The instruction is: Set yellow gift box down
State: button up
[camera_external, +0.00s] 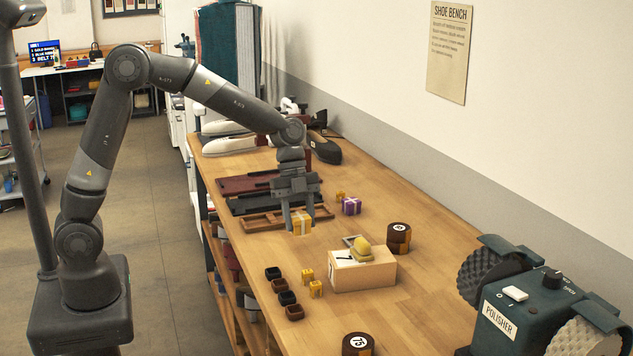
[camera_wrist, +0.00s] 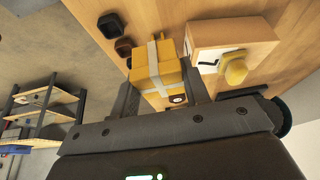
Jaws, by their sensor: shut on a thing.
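The yellow gift box (camera_external: 302,226) with a pale ribbon is between the fingers of my gripper (camera_external: 299,213), which is shut on it. In the wrist view the same box (camera_wrist: 157,68) shows upright between the two dark fingers. It is over the wooden bench (camera_external: 430,235), in front of the brown wooden tray. I cannot tell whether its underside touches the bench.
A wooden block (camera_external: 362,274) with a yellow sponge stands to the right of the box. Small dark tins (camera_external: 287,298) and small yellow pieces (camera_external: 315,288) lie nearer the front edge.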

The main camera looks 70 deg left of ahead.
jog(key=w+a+f, duration=0.2)
jog(key=a, duration=0.1)
jog(key=w+a+f, duration=0.2)
jog(key=a, duration=0.1)
jog(key=w+a+f, duration=0.2)
jog(key=a, duration=0.1)
jog(key=shift+a+f, duration=0.4)
jog(key=shift+f, duration=2.05)
jog(key=o, duration=1)
jog(key=shift+f, duration=0.1)
jog(key=shift+c, duration=0.2)
